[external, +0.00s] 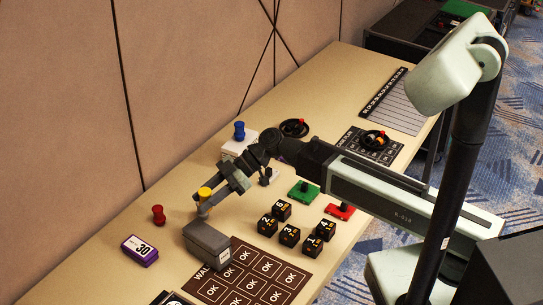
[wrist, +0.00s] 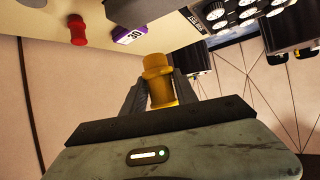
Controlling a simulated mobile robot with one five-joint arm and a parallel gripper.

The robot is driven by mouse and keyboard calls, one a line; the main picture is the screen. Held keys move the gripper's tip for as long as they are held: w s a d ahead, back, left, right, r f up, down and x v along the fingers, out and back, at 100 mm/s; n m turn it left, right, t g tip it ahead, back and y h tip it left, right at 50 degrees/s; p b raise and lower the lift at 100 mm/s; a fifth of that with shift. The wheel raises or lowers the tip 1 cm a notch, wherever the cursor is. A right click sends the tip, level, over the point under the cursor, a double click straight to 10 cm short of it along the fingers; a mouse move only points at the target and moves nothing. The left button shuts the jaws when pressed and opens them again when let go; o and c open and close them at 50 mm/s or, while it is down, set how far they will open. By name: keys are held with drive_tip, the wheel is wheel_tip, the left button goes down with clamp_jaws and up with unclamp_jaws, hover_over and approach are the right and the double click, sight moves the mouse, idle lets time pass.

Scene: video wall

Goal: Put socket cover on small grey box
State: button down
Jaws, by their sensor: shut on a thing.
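My gripper (external: 208,200) is shut on a yellow knob-shaped piece (external: 204,192), which appears to be the socket cover. In the wrist view the yellow piece (wrist: 158,75) stands between the two dark fingers (wrist: 160,100), its wider ribbed end beyond the tips. In the external view a paler part shows below the yellow top. The small grey box (external: 206,240) sits on the table just below and in front of the held piece. The held piece looks raised over the box's back edge; the exact gap between them cannot be told. I cannot pick out the grey box with certainty in the wrist view.
A red knob (external: 158,214) and a purple "30" box (external: 140,250) stand to the left. A brown OK board (external: 250,272) lies right of the grey box. Black numbered cubes (external: 289,236) stand farther right. A blue knob (external: 239,130) is behind the arm.

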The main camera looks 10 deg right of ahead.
sight(208, 231)
drive_tip(key=shift+s+a+r, duration=0.2)
drive_tip(key=shift+s+a, duration=0.1)
drive_tip(key=shift+s, duration=0.15)
drive_tip(key=shift+s+a+r, duration=0.15)
drive_tip(key=shift+s+a, duration=0.15)
drive_tip(key=shift+s, duration=0.15)
wheel_tip(208, 231, down, 9)
drive_tip(key=b, duration=0.8)
drive_tip(key=shift+r, duration=0.45)
drive_tip(key=shift+f, duration=0.1)
drive_tip(key=c, duration=0.9)
unclamp_jaws()
drive_tip(key=shift+c, duration=0.2)
